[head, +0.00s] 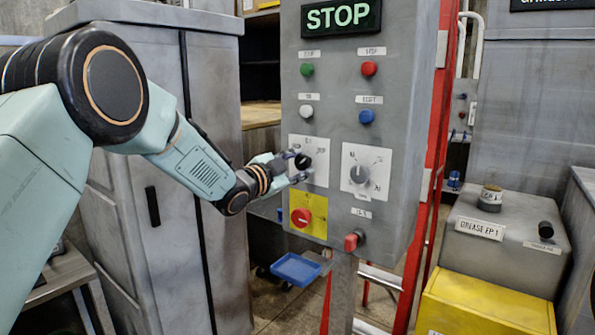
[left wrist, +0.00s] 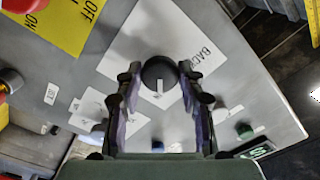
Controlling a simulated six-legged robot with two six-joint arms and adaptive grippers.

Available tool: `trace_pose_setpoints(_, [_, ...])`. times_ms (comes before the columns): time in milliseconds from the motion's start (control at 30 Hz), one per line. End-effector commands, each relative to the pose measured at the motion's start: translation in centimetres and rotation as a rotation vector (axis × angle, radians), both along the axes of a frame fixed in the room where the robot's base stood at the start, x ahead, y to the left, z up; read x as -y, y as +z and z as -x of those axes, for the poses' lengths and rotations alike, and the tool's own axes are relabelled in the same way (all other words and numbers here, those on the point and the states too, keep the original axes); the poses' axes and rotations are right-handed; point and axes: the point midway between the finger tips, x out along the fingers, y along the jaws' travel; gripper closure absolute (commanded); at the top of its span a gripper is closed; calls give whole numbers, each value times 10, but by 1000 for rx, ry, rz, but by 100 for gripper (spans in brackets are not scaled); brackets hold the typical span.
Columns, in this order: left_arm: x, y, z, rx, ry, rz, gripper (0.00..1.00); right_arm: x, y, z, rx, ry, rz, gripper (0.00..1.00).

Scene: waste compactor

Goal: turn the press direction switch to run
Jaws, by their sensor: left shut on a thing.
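The press direction switch is a round black knob (head: 303,161) on a white plate (head: 321,177) at the left of the grey control panel. In the left wrist view the knob (left wrist: 158,70) carries a white mark that points down the picture, and its plate (left wrist: 150,32) shows the word BACK to the right of the knob. My left gripper (head: 292,166) is at the switch. In the left wrist view its fingers (left wrist: 159,84) stand on both sides of the knob and are shut on it. The fingers hide part of the plate's lettering. My right gripper is not in view.
The display (head: 341,17) reads STOP in green. A grey selector (head: 359,174) sits to the right, and a red switch on a yellow plate (head: 318,222) sits just below. A red knob (head: 354,240) juts from the panel's bottom. A grey cabinet (head: 150,190) stands left.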

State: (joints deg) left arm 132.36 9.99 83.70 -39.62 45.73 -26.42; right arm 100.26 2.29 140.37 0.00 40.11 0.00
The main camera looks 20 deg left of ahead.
Motion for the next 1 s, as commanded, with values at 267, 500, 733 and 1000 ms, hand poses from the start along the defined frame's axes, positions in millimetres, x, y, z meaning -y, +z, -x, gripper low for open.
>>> trace_pose_setpoints(267, [0,3,0,17,-1,-33,93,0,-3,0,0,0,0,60])
trace_pose_setpoints(500, [0,3,0,17,0,-34,93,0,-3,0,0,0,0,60])
trace_pose_setpoints(733, [0,3,0,17,0,-33,50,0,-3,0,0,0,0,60])
trace_pose_setpoints(1000, [0,1,0,13,0,-32,39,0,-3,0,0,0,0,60])
